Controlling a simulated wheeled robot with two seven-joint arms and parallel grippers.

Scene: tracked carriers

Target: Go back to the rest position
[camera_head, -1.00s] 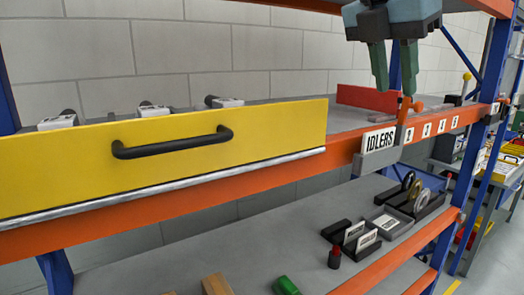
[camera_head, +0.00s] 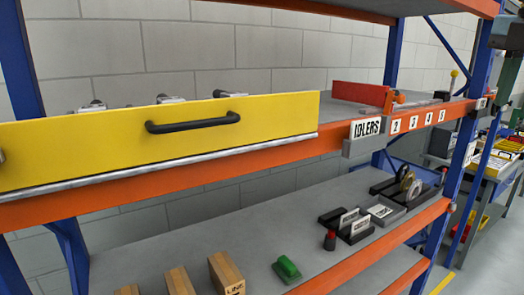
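My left gripper is not in view.
A yellow panel (camera_head: 275,112) with a black handle (camera_head: 193,123) fronts the upper shelf. The IDLERS sign (camera_head: 366,128) hangs on the orange beam. A red divider (camera_head: 360,93) stands behind.

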